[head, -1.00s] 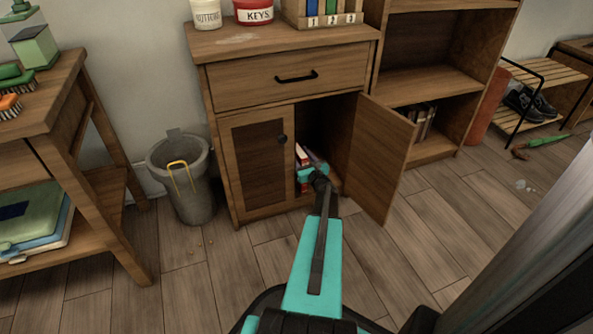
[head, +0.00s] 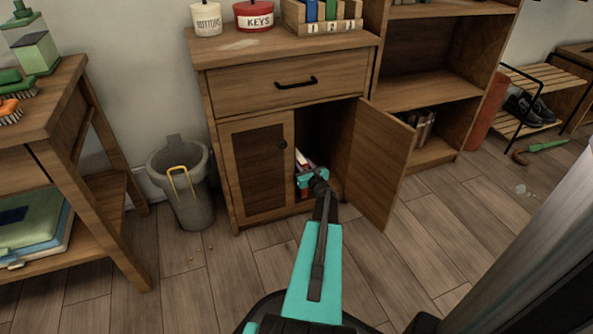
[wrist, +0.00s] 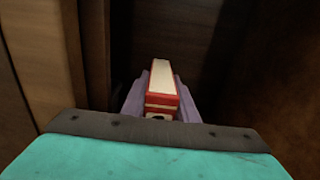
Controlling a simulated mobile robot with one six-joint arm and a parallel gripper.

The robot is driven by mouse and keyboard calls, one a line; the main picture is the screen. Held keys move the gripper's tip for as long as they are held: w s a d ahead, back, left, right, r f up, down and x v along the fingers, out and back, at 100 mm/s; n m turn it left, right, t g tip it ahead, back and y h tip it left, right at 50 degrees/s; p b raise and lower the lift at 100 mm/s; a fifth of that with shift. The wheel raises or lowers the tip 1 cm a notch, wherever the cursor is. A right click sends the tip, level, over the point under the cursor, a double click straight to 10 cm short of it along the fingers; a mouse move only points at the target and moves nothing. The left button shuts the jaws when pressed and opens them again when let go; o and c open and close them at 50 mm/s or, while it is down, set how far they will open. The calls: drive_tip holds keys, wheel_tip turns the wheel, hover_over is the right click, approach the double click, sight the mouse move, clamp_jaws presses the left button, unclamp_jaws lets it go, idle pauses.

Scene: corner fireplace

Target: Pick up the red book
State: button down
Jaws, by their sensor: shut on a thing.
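The red book (wrist: 162,98), with pale page edges, stands inside the open lower cabinet; its pale top also shows in the head view (head: 304,159). My gripper (head: 313,176) reaches through the cabinet doorway. In the wrist view its purple fingers (wrist: 134,98) lie along both sides of the red book, shut on it. The book's lower part is hidden by my gripper, so I cannot tell whether it touches the cabinet floor.
The cabinet's right door (head: 380,163) stands open beside my arm; the left door (head: 256,170) is shut. A grey bin (head: 188,190) stands left of the cabinet (head: 280,58). A bookshelf (head: 430,82) is at right. The wooden floor around is mostly clear.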

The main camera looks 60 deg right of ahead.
drive_tip(key=shift+r, duration=0.15)
drive_tip(key=shift+r+p, duration=0.4)
drive_tip(key=shift+r, duration=0.15)
drive_tip(key=r, duration=0.1)
drive_tip(key=p, duration=0.1)
drive_tip(key=r, duration=0.1)
drive_tip(key=shift+s+a+r+p, duration=0.15)
drive_tip(key=shift+s+r+p, duration=0.1)
drive_tip(key=shift+r+p, duration=0.05)
drive_tip(key=p+v, duration=0.4)
drive_tip(key=v, duration=1.3)
drive_tip(key=shift+s+f, duration=0.2)
drive_tip(key=shift+f, duration=0.05)
drive_tip(key=shift+a+r, duration=0.15)
